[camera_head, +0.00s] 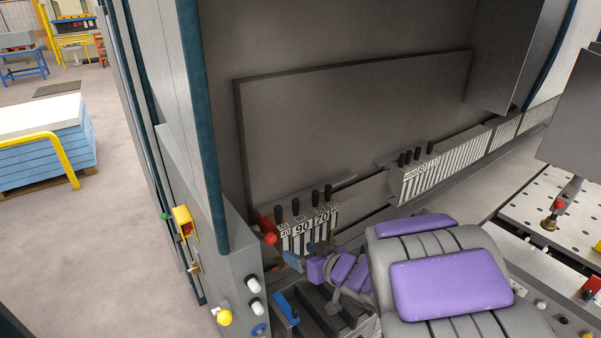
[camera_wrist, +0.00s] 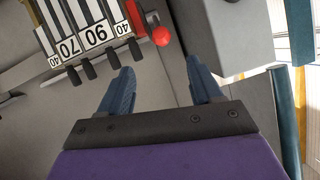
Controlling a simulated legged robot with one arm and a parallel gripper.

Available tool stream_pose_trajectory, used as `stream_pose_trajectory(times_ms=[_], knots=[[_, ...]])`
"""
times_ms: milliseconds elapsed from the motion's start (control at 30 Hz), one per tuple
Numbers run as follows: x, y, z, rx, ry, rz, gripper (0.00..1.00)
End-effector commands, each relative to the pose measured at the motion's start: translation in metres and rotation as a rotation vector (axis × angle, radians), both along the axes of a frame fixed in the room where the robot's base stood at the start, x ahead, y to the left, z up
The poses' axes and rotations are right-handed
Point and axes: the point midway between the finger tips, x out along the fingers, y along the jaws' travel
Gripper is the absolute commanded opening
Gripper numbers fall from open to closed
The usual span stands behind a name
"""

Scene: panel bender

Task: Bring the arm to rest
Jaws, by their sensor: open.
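My arm, grey with purple covers (camera_head: 450,283), reaches in from the lower right of the head view toward the machine. My gripper (camera_head: 303,254) is near the left end of the tool row, partly hidden by my own arm. In the wrist view my gripper (camera_wrist: 160,82) shows two blue fingers set wide apart with nothing between them. Numbered tool segments (camera_wrist: 88,30) with black handles lie beyond the left finger. A red ball knob (camera_wrist: 161,36) lies ahead between the fingers. I cannot tell how far it is from the fingertips.
A grey machine column (camera_head: 195,225) with knobs and a yellow switch box (camera_head: 185,222) stands left of my gripper. A second tool group (camera_head: 428,175) is farther right along the bender. A perforated table (camera_head: 545,215) is at right. Open floor (camera_head: 90,240) lies at far left, near blue stacked sheets (camera_head: 45,150).

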Motion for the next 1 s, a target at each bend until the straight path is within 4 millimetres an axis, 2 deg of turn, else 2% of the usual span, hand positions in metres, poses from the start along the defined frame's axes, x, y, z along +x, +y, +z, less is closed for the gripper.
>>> stream_pose_trajectory(times_ms=[67,167,333,467,600,733,867,1000], knots=[[0.002,-0.006,-0.003,-0.021,-0.003,-0.019,0.65],[0.006,-0.026,-0.013,-0.093,-0.003,-0.087,0.65],[0.004,-0.089,-0.038,-0.281,0.044,-0.288,0.65],[-0.018,-0.136,-0.057,-0.408,0.133,-0.435,0.65],[-0.058,-0.174,-0.081,-0.505,0.276,-0.561,0.65],[-0.108,-0.195,-0.107,-0.562,0.440,-0.637,0.65],[-0.166,-0.198,-0.133,-0.590,0.628,-0.661,0.65],[-0.235,-0.185,-0.161,-0.593,0.843,-0.625,0.65]])
